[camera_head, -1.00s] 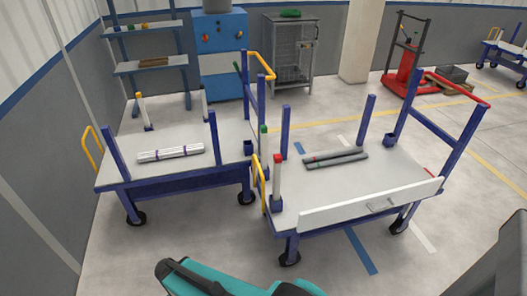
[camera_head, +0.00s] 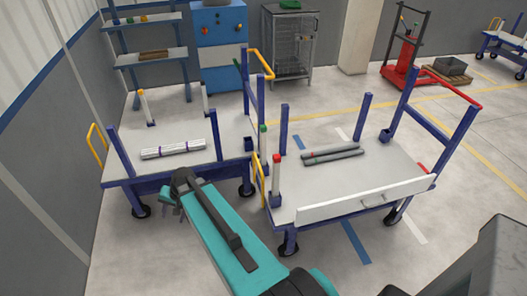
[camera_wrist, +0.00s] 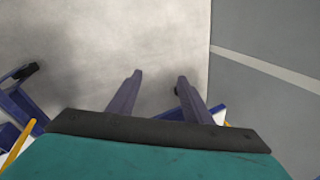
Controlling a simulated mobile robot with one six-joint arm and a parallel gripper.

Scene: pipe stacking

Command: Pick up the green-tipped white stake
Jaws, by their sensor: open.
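The green-tipped white stake (camera_head: 263,143) stands upright on the near left side of the right cart, behind the red-tipped white stake (camera_head: 277,178). Its lower part is partly hidden by the cart's frame and yellow handle. My gripper (camera_wrist: 160,75) is open and empty in the wrist view, its two fingers spread over bare floor. In the head view, the end of my teal arm is in front of the left cart, to the left of and nearer than the green-tipped stake. The stake does not clearly show in the wrist view.
The left cart (camera_head: 130,165) carries a bundle of white pipes (camera_head: 172,149). The right cart (camera_head: 400,170) holds grey pipes (camera_head: 332,155) and has blue posts and a white front board (camera_head: 365,202). An orange-tipped white stake (camera_head: 145,105) stands at the left cart's back.

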